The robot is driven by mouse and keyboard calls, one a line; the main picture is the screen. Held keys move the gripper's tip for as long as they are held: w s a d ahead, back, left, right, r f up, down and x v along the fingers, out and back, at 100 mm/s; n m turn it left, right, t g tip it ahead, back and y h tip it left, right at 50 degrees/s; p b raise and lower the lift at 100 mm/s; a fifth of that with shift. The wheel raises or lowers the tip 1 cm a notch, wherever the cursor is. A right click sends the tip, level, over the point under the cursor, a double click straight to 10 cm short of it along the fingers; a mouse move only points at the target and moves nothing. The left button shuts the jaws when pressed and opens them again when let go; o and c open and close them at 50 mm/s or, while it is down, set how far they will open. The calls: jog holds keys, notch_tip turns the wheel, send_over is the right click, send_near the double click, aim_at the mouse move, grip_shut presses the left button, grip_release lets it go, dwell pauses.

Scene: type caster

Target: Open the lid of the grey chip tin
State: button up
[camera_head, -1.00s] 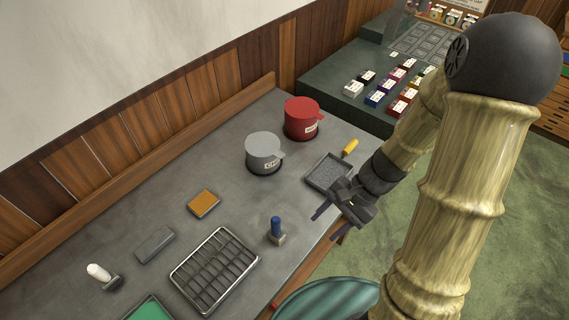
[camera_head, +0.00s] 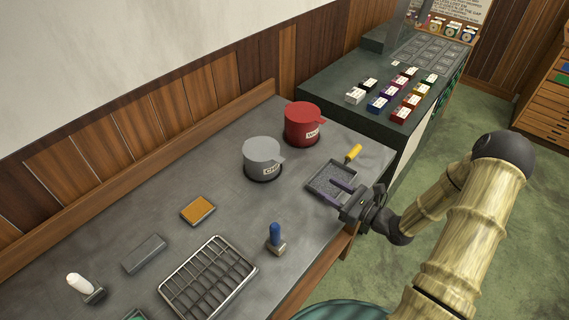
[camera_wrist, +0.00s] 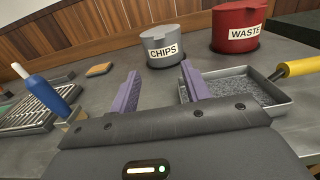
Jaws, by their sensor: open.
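The grey chip tin (camera_head: 262,162) stands upright on the bench near the wall, its lid on, with a tab sticking out to the right. In the wrist view the tin (camera_wrist: 162,50) shows its CHIPS label, ahead of my gripper and slightly above the fingers. My gripper (camera_head: 338,191) is open and empty, over the front part of the shallow grey tray, to the right of and nearer the bench edge than the tin. Its two purple fingers (camera_wrist: 160,90) point toward the tin with a clear gap between them and do not touch it.
The red WASTE tin (camera_head: 302,126) stands just right of the grey tin. A grey tray (camera_head: 318,187) with a yellow-handled tool (camera_head: 353,152) lies near my gripper. A blue-handled stamp (camera_head: 275,238) and a wire rack (camera_head: 208,278) are at the front. Bench between tin and stamp is clear.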

aim_at(283, 161)
jog(key=p+x, duration=0.3)
jog(key=x, duration=1.4)
jog(key=shift+w+a+p, duration=0.15)
jog(key=shift+a+p, duration=0.05)
jog(key=shift+p, duration=0.15)
grip_shut()
